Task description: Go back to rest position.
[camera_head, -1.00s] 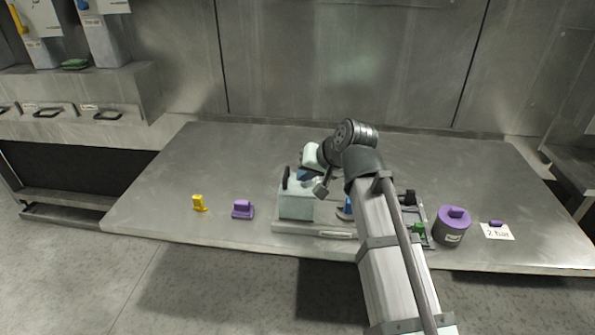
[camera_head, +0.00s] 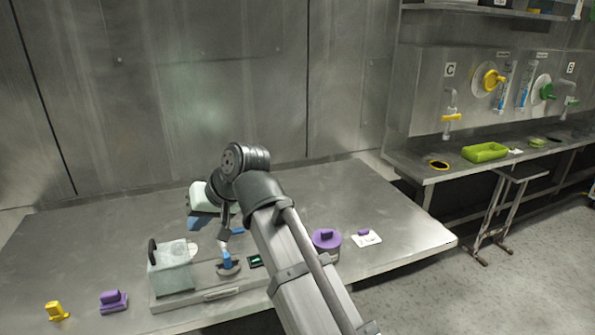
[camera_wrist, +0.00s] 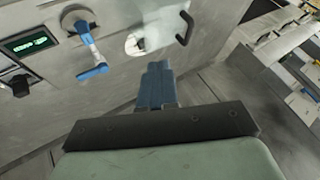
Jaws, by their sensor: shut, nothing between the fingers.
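My gripper (camera_wrist: 156,85) shows in the wrist view with its blue-grey fingers together and nothing between them. In the head view my arm reaches over the steel table (camera_head: 380,200), and its wrist is above the bench device. The fingertips are mostly hidden there. The device is a grey base (camera_head: 205,302) with a clear-walled box (camera_head: 172,270) that has a black handle. A blue-handled lever (camera_head: 227,262) stands beside the box, and it also shows in the wrist view (camera_wrist: 90,55). A small green-lit display (camera_wrist: 30,43) is left of the lever in the wrist view.
A yellow piece (camera_head: 56,311) and a purple block (camera_head: 113,301) lie at the table's front left. A purple-lidded canister (camera_head: 326,241) and a labelled card (camera_head: 367,238) are right of my arm. A side counter (camera_head: 430,170) holds a green tray (camera_head: 485,152).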

